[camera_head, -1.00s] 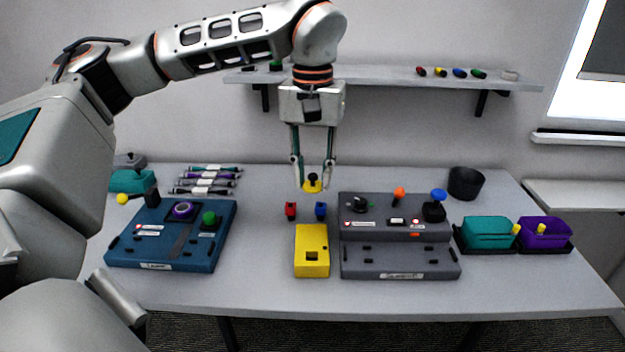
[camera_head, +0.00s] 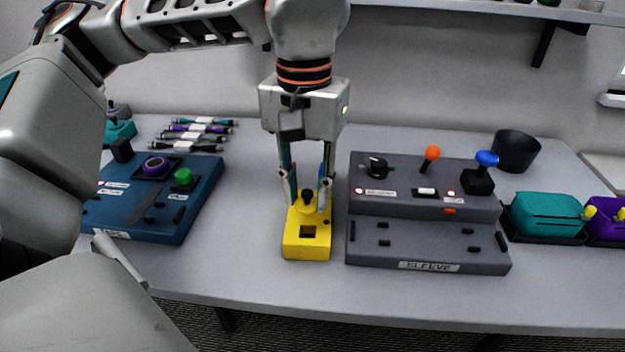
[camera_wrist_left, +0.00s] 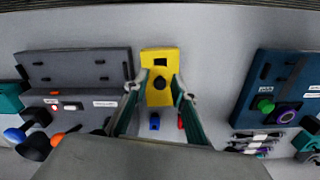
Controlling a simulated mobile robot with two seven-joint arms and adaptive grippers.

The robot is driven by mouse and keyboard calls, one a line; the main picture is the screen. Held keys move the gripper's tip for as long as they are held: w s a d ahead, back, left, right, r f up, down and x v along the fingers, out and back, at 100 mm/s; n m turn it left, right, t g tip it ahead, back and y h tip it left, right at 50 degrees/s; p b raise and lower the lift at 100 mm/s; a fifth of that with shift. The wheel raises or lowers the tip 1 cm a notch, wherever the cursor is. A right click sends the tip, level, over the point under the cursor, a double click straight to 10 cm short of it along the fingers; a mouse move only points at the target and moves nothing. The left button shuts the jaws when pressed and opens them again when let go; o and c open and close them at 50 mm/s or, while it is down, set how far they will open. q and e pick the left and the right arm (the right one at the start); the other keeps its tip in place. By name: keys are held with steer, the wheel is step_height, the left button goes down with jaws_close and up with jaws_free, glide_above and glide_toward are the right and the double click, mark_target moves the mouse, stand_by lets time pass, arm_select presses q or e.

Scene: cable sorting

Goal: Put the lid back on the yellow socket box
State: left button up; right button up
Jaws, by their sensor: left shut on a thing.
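The yellow socket box (camera_head: 307,245) lies on the table between the two consoles, with a dark square opening in its top near the front. It also shows in the wrist view (camera_wrist_left: 159,57). My left gripper (camera_head: 308,196) is over the box's rear part, pointing down, shut on the small yellow lid (camera_head: 308,208) by its knob. In the wrist view the knob (camera_wrist_left: 159,83) sits between the fingertips, over the box. I cannot tell whether the lid touches the box. My right gripper is not in view.
A grey console (camera_head: 430,245) stands close right of the box, with an orange-topped lever and a blue knob. A blue console (camera_head: 150,205) is to the left. Blue (camera_wrist_left: 154,121) and red (camera_wrist_left: 180,121) connectors lie behind the box. Table in front of the box is clear.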

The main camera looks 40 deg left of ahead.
arm_select(q)
steer(key=shift+f+b, duration=0.3)
steer(key=shift+f, duration=0.55)
step_height(320, 180, down, 2)
steer(key=shift+w+f+b, duration=0.1)
steer(key=shift+f+b, duration=0.1)
steer(key=shift+b, duration=0.65)
steer(key=shift+f, duration=0.75)
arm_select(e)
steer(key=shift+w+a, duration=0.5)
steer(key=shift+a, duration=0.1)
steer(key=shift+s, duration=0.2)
arm_select(q)
steer(key=shift+p, duration=0.5)
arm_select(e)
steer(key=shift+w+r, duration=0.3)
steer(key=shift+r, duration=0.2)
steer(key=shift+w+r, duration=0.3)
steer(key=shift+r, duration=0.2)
arm_select(q)
jaws_close()
